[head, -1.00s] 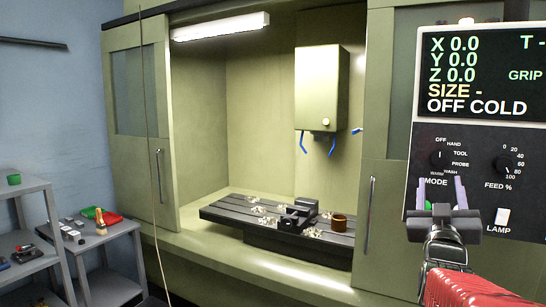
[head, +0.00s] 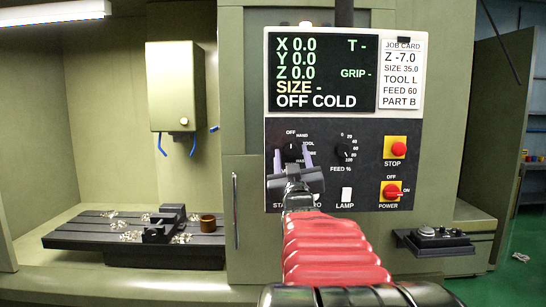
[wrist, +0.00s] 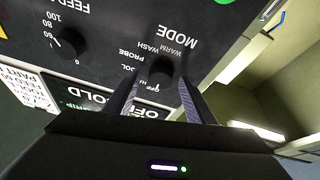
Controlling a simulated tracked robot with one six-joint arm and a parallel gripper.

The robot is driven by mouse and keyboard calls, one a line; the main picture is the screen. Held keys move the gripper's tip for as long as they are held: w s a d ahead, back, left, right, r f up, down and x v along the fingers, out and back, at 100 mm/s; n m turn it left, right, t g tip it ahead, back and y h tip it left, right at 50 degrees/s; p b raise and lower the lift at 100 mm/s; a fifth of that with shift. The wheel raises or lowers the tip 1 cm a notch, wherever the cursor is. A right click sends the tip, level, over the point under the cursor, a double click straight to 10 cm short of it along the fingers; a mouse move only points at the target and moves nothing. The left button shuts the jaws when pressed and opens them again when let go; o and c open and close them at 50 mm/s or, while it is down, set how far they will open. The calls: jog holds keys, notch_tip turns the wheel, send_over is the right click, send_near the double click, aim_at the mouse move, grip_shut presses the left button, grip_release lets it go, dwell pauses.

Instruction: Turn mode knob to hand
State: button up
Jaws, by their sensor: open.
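The mode knob (head: 291,151) is a small black round knob on the dark control panel, with OFF, HAND, TOOL and other labels around it. The display reads OFF COLD. My gripper (head: 292,163) is open in front of the panel, its two pale purple fingers left and right of the knob in the head view. In the wrist view the panel is upside down, and the mode knob (wrist: 160,71) shows just beyond and between the open fingertips (wrist: 160,94). I cannot tell whether they touch it. My gripper hides the MODE label in the head view.
The feed knob (head: 344,150) is right of the mode knob. The lamp switch (head: 347,195), red stop button (head: 398,149) and red power switch (head: 392,191) share the panel. The machine bed (head: 85,242) with a vise (head: 165,224) is at left.

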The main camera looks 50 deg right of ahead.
jog(key=c, duration=1)
jog(key=shift+w, duration=0.1)
jog(key=shift+c, duration=0.2)
jog(key=shift+m, duration=0.5)
jog(key=m, duration=0.1)
jog(key=m+g+h, duration=0.1)
jog(key=shift+w+a+m+g, duration=0.1)
jog(key=shift+a+m+g, duration=0.05)
jog(key=shift+m+g, duration=0.15)
jog(key=shift+w+a+m+g+h, duration=0.1)
jog(key=shift+m+g+h, duration=0.2)
jog(key=shift+m+g, duration=0.9)
jog(key=shift+m+g+h, duration=0.3)
jog(key=shift+m, duration=1.7)
jog(key=o, duration=1)
